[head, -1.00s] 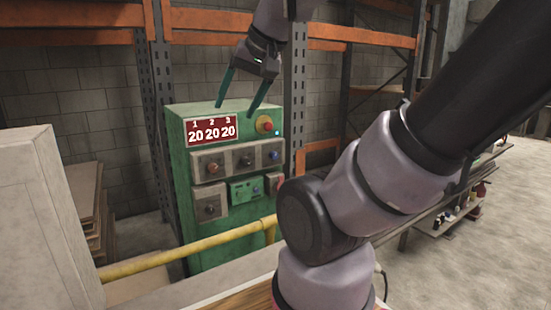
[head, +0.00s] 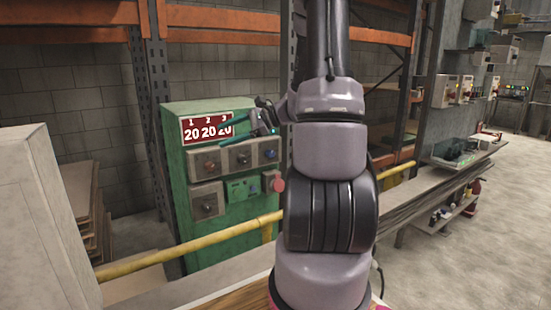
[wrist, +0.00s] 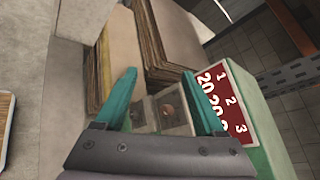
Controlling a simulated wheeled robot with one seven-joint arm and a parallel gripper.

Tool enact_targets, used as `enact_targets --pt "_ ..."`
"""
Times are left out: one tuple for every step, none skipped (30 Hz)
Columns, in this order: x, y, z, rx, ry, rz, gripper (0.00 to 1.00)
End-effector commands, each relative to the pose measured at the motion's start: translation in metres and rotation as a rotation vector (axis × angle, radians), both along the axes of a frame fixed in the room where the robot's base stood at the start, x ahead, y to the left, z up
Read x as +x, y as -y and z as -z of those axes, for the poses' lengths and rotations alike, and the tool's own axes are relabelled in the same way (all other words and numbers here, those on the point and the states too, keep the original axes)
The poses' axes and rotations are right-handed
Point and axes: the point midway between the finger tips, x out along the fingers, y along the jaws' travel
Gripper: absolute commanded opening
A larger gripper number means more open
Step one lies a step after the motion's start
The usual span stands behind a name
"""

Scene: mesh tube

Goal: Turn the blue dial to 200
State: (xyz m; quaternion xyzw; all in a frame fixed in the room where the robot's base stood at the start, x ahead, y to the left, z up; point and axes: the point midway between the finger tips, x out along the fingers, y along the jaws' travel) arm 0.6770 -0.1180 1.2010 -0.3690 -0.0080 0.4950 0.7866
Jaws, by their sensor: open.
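The blue dial (head: 269,154) is the right one of three in the upper row on the front of the green control cabinet (head: 178,140). The red display (head: 190,120) above reads 20 under each of 1, 2 and 3. My gripper (head: 207,133) is open and empty, its teal fingers crossing in front of the display, above and left of the blue dial. In the wrist view my open gripper (wrist: 160,75) shows an orange dial (wrist: 168,110) between its fingers; the blue dial cannot be made out there.
A black dial (head: 241,158) and an orange dial (head: 210,166) sit left of the blue one. A lower dial (head: 208,207) and a red button (head: 277,185) are below. A yellow rail (head: 190,248) runs before the cabinet. Leaning boards (head: 82,205) stand at left.

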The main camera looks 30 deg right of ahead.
Motion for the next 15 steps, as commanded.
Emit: enact_targets --pt "0.013 0.023 0.015 0.08 -0.01 0.082 0.71" --pt "0.021 0.036 0.021 0.125 -0.009 0.131 0.71" --pt "0.03 0.054 0.03 0.18 -0.006 0.198 0.71" --pt "0.036 0.069 0.038 0.22 -0.003 0.25 0.71" --pt "0.042 0.084 0.047 0.261 0.001 0.304 0.71" --pt "0.048 0.105 0.058 0.31 0.008 0.377 0.71" --pt "0.052 0.121 0.068 0.347 0.013 0.431 0.71" --pt "0.054 0.137 0.077 0.381 0.018 0.487 0.71" --pt "0.056 0.159 0.09 0.422 0.027 0.561 0.71" --pt "0.057 0.175 0.1 0.45 0.032 0.615 0.71" --pt "0.057 0.189 0.11 0.474 0.038 0.665 0.71" --pt "0.056 0.206 0.123 0.503 0.045 0.728 0.71" --pt "0.054 0.218 0.131 0.523 0.049 0.771 0.71" --pt "0.053 0.229 0.139 0.539 0.054 0.81 0.71" --pt "0.05 0.241 0.148 0.556 0.06 0.855 0.71"
